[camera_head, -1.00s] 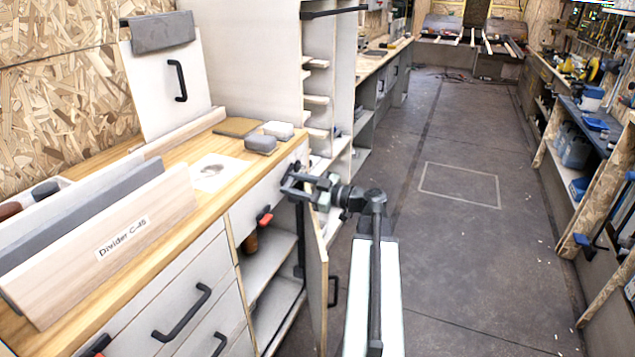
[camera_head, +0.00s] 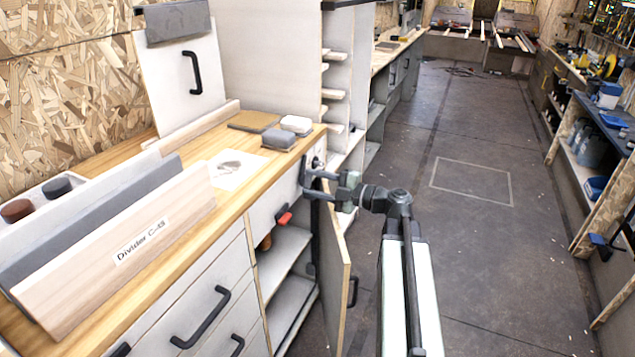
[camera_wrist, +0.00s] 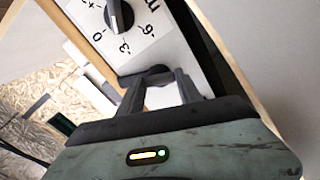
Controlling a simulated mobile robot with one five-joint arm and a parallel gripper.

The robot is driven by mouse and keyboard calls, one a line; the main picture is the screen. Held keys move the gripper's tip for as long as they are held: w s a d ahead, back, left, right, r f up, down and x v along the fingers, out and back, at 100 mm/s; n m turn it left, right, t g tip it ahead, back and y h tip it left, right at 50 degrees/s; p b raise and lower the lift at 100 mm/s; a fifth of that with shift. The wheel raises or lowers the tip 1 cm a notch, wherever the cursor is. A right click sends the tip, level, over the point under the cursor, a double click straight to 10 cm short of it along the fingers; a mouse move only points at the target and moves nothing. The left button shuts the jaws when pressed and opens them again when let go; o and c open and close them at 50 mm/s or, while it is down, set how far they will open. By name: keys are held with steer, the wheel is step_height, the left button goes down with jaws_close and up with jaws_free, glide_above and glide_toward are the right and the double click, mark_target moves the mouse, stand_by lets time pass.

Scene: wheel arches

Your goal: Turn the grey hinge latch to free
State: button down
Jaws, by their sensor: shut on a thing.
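My gripper (camera_head: 312,183) is at the front top corner of the open cabinet, just below a dark knob (camera_head: 317,163). In the wrist view its two dark fingers (camera_wrist: 157,80) close on a small dark grey piece, which I take to be the grey hinge latch (camera_wrist: 150,73). Only part of the latch shows between and behind the fingertips; its exact turn cannot be read. The dark knob on a white numbered dial (camera_wrist: 118,14) is above the fingers in the wrist view, apart from them.
The cabinet door (camera_head: 335,275) stands open beside my arm. A red-tipped latch (camera_head: 284,217) is left of the gripper on the cabinet front. The worktop holds a divider board (camera_head: 120,265) and grey and white blocks (camera_head: 280,138).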

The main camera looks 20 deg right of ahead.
steer(key=shift+w+n, duration=0.1)
steer(key=shift+n, duration=0.4)
steer(key=shift+a+r, duration=0.1)
steer(key=c, duration=0.8)
jaws_free()
steer(key=shift+a, duration=0.1)
steer(key=v, duration=0.8)
